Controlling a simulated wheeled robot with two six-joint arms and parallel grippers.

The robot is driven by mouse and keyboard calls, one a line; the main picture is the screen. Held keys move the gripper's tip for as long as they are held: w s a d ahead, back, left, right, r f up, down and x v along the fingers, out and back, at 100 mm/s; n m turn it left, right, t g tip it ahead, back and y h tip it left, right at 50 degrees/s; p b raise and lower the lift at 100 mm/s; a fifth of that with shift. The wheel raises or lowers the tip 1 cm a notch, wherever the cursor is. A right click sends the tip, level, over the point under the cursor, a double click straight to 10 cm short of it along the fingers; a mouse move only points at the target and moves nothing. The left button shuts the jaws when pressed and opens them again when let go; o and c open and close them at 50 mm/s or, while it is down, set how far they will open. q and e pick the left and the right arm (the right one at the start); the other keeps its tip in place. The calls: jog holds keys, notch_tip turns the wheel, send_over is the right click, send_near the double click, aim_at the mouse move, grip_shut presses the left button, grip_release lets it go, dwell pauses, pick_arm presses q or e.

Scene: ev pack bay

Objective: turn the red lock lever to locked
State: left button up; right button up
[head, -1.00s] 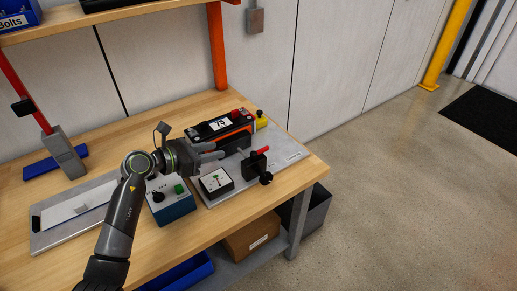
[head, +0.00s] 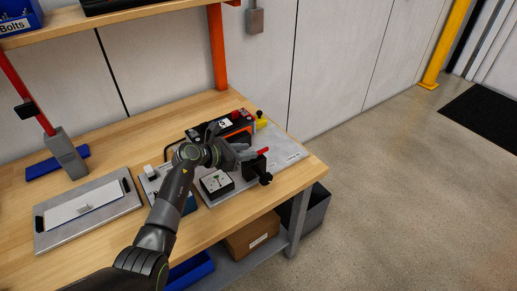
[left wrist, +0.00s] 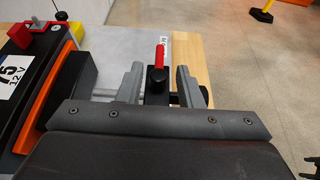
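The red lock lever (head: 263,150) sits on a black block (head: 257,165) near the right end of the grey base plate. In the left wrist view the red lever (left wrist: 160,52) points away from the camera, with a black knob (left wrist: 157,78) at its near end.
A black and orange battery (head: 225,122) with red and yellow parts lies behind my gripper. A grey tray (head: 125,177) lies at the left. The plate's right end (head: 290,148) is clear.

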aim_at(263, 149)
pick_arm(q)
jog(key=shift+x, duration=2.75)
jog(key=shift+c, duration=0.4)
grip_shut()
